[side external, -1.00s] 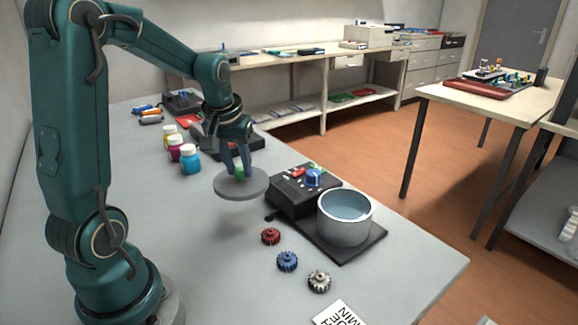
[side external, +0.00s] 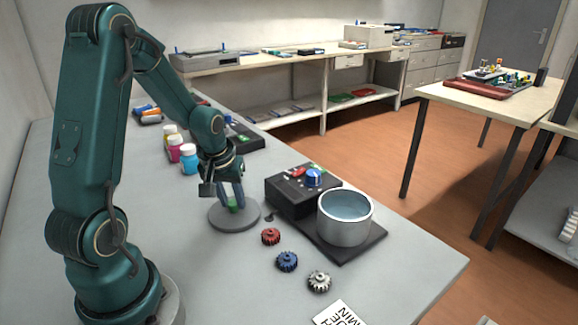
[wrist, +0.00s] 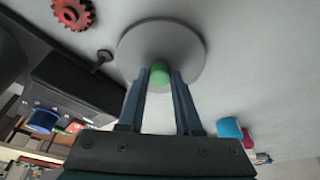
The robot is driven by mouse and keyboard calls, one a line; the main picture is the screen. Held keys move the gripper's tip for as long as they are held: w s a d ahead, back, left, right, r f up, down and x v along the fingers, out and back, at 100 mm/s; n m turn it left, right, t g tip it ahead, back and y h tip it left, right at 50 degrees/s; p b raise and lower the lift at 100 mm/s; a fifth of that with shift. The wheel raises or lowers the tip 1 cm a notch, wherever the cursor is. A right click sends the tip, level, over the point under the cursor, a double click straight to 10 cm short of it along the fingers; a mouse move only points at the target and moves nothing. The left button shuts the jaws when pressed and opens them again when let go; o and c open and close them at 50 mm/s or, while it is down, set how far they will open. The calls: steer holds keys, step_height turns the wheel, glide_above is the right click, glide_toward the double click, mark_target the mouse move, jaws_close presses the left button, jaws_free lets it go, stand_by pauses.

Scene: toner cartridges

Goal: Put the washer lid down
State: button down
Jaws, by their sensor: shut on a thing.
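The washer lid (side external: 222,220) is a flat grey disc with a green knob (side external: 232,206). It lies level at or very close to the bench top, left of the washer. I cannot tell whether it touches. My gripper (side external: 232,203) points down and is shut on the green knob. In the wrist view the lid (wrist: 185,40) shows past my fingertips (wrist: 160,76), with the knob (wrist: 159,70) between them. The washer's round metal tub (side external: 344,232) is uncovered and holds bluish liquid. It stands on a dark base with a black control box (side external: 292,200).
Red (side external: 270,237), blue (side external: 287,261) and white (side external: 319,281) gears lie right of the lid. Several coloured bottles (side external: 189,160) stand behind. A printed card (side external: 342,314) lies near the front edge. The bench left of the lid is clear.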

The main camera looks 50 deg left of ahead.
steer(key=shift+f, duration=0.15)
steer(key=c, duration=0.6)
jaws_free()
steer(key=v, duration=1.2)
steer(key=s+d+r+m+t+h, duration=0.1)
steer(key=s+d+m, duration=0.2)
steer(key=d, duration=0.5)
steer(key=s+d+r+m+t+h, duration=0.1)
steer(key=s+d+m+t, duration=0.1)
steer(key=d+m, duration=0.4)
steer(key=shift+s+d, duration=0.7)
steer(key=shift+d, duration=0.4)
